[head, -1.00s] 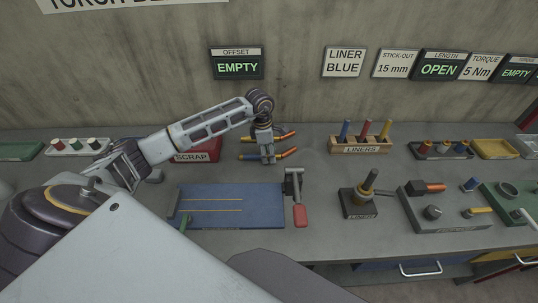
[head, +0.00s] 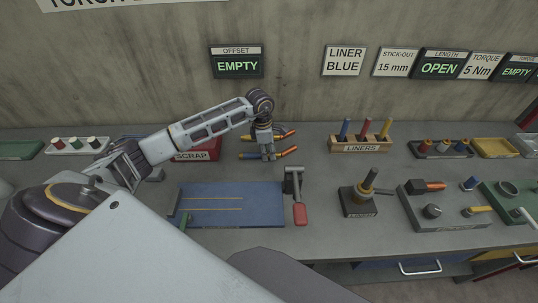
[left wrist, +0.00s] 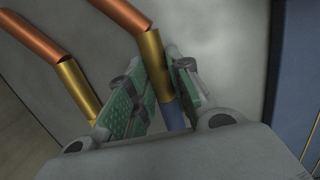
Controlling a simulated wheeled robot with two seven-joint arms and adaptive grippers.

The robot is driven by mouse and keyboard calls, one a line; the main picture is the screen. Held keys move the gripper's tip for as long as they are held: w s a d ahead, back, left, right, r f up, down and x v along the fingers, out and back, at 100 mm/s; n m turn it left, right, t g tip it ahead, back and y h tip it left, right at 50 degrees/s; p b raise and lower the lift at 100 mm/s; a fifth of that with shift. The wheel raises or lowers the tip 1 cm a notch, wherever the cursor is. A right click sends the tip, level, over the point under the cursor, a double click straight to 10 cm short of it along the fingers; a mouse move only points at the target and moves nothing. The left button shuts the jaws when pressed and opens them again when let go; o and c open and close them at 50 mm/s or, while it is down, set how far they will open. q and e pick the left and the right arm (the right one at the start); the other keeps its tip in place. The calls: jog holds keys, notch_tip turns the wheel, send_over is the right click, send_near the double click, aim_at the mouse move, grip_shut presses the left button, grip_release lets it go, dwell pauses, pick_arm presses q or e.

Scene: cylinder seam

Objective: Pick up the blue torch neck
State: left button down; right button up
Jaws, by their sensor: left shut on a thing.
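Two torch necks lie on the bench behind the blue mat. The front blue torch neck (head: 249,156) has a blue end at left and an orange-copper tip at right. My left gripper (head: 268,157) reaches down onto its middle. In the left wrist view, the green-padded fingers (left wrist: 158,98) are shut on the blue torch neck (left wrist: 174,115), below its gold collar; the copper bend extends up left. The other torch neck (head: 286,132) lies just behind, and it also shows at left in the wrist view (left wrist: 80,87). My right gripper is not in view.
A red scrap bin (head: 207,150) stands left of the necks. The liner rack (head: 361,146) stands to the right. Bare bench lies between necks and rack.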

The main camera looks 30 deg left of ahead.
aim_at(268, 153)
pick_arm(q)
jog(key=shift+r, duration=0.15)
jog(key=shift+w+r, duration=0.1)
jog(key=shift+r, duration=0.4)
notch_tip(268, 153, up, 7)
jog(key=shift+r+b, duration=0.15)
jog(key=shift+b, duration=0.55)
jog(key=shift+r, duration=0.75)
